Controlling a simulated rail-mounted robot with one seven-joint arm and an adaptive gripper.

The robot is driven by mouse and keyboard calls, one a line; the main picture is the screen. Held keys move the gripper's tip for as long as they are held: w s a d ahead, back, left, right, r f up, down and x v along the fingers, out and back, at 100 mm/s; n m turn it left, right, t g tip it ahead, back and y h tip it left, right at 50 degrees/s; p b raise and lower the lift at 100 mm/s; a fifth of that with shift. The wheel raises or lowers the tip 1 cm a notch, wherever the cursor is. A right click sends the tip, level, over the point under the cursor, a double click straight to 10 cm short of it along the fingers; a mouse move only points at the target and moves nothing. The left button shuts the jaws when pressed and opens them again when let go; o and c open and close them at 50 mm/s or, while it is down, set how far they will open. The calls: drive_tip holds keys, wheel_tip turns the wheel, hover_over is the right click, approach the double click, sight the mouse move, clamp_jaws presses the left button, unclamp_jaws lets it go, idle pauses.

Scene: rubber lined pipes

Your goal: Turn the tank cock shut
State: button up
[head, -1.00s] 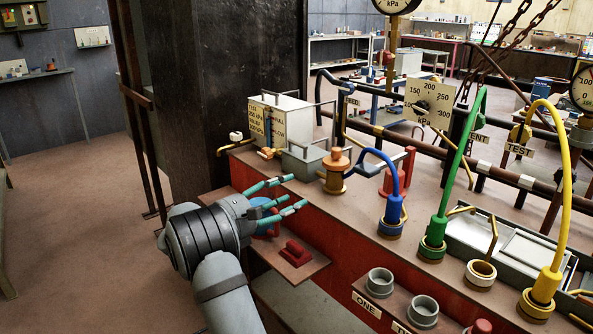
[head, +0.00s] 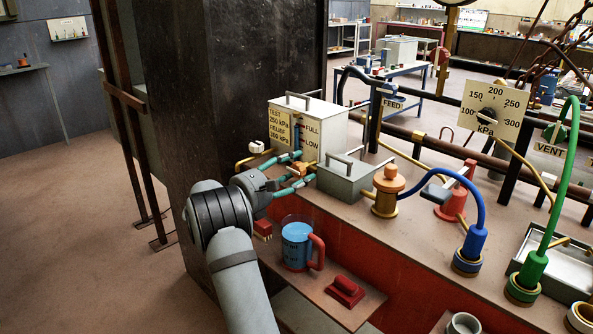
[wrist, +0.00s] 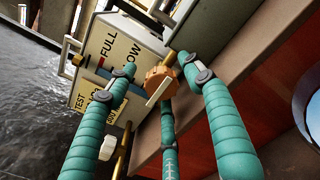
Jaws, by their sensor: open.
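The tank (head: 320,120) is a pale box with a handle on its lid, FULL and LOW marks and a yellow plate; it also shows in the wrist view (wrist: 110,38). The tank cock, an orange knob (wrist: 160,80) with a cream lever (wrist: 160,92), sits low at the tank's front. In the head view the cock (head: 302,168) is partly covered by fingers. My gripper (head: 294,170) has teal fingers, spread open around the cock; in the wrist view its fingertips (wrist: 156,73) lie on both sides of the knob. Contact cannot be told.
A jug of blue liquid (head: 296,247) with a red handle and a red block (head: 345,290) stand on the lower shelf. A grey lidded box (head: 345,180) and an orange-topped brass fitting (head: 386,190) stand right of the cock. A dark column (head: 230,90) rises behind my arm.

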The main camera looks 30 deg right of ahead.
drive_tip(key=shift+w, duration=0.1)
drive_tip(key=shift+c, duration=0.9)
drive_tip(key=shift+d, duration=0.1)
drive_tip(key=c, duration=1)
drive_tip(key=shift+o, duration=0.2)
drive_tip(key=shift+f+m+b, duration=0.1)
drive_tip(key=shift+m+b, duration=0.4)
drive_tip(key=shift+b, duration=0.15)
drive_tip(key=m+b, duration=0.2)
drive_tip(key=b, duration=0.1)
drive_tip(key=shift+f+b, duration=0.2)
drive_tip(key=shift+b, duration=0.15)
drive_tip(key=m+b, duration=0.6)
drive_tip(key=shift+d, duration=0.15)
drive_tip(key=m+b, duration=0.4)
drive_tip(key=b, duration=0.1)
drive_tip(key=shift+f, duration=0.15)
drive_tip(key=shift+m+b, duration=1.75)
drive_tip(key=shift+m, duration=0.75)
